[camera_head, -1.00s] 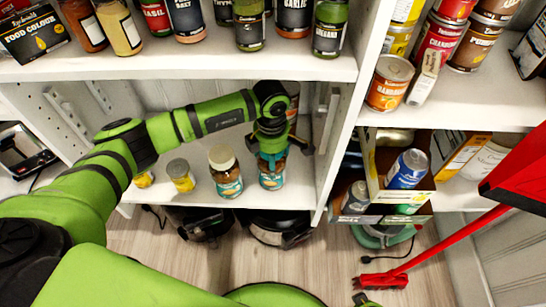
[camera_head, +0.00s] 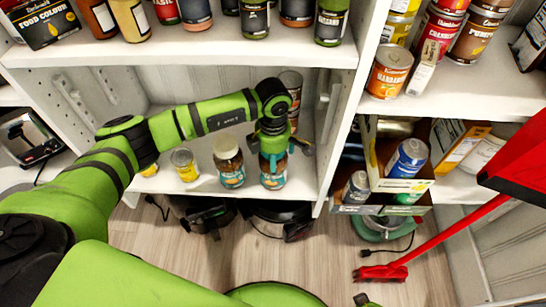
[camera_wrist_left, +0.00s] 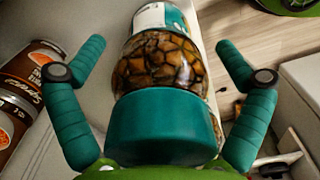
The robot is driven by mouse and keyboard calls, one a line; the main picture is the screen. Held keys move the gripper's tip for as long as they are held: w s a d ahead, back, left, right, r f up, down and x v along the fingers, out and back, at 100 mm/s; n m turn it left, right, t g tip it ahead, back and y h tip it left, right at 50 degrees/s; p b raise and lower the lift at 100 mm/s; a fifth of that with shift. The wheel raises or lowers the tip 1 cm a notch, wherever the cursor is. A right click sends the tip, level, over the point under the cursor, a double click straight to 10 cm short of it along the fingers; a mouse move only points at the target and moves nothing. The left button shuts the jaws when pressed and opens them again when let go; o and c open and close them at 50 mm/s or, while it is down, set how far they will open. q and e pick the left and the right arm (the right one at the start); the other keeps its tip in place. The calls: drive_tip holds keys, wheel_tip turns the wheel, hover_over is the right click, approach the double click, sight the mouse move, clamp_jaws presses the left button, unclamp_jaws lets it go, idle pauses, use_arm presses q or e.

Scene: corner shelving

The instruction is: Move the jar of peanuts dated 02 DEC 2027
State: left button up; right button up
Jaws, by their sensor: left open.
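A jar of peanuts (camera_head: 273,180) with a teal label stands upright near the front edge of the middle shelf. My left gripper (camera_head: 273,148) is above it, its fingers pointing down around the jar's top. In the left wrist view the jar's teal lid (camera_wrist_left: 163,125) lies between the two open teal fingers (camera_wrist_left: 160,100), with gaps on both sides. Brown nuts show through the glass below the lid. A second jar (camera_head: 230,165) with a cream lid and teal label stands just to the left. No date is legible on either jar. My right gripper is not in view.
A yellow-labelled can (camera_head: 185,164) stands further left on the same shelf, and a tall can (camera_head: 291,88) stands behind my gripper. A divider panel (camera_head: 340,120) rises to the right. Spice jars line the shelf above (camera_head: 190,55). Dark appliances (camera_head: 205,215) sit below.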

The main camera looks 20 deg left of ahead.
use_arm(q)
drive_tip(key=shift+w+r, duration=0.1)
drive_tip(key=shift+r, duration=0.35)
wheel_tip(320, 180, up, 7)
drive_tip(key=shift+f, duration=0.15)
idle(0.3)
